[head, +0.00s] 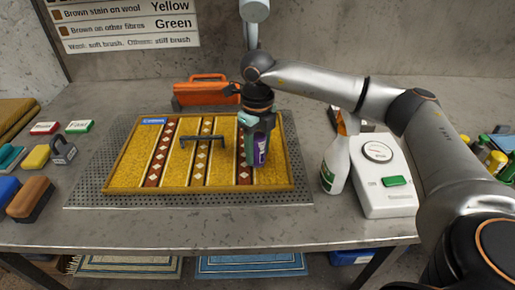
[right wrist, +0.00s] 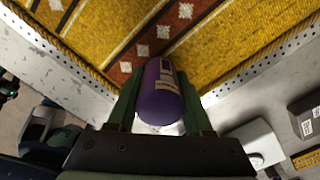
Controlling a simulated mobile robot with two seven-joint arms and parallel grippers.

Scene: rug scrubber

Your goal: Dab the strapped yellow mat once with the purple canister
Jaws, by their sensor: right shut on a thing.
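The yellow mat (head: 219,172) lies on a perforated metal plate on the bench. It has brown strips with pale diamonds and a blue label at its far left corner. A dark bracket-shaped bar (head: 202,138) lies over its middle. My right gripper (head: 258,140) is over the mat's right part, shut on the purple canister (head: 261,152). In the right wrist view the canister (right wrist: 160,92) sits between the green fingers, with the mat (right wrist: 240,30) beyond it. I cannot tell whether the canister touches the mat. My left gripper is not in view.
A white spray bottle (head: 336,165) and a white device (head: 384,178) stand right of the plate (head: 90,199). An orange case (head: 205,92) is behind the mat. Brushes and sponges (head: 36,158) lie at the left. A wall sign (head: 125,22) lists stain colours.

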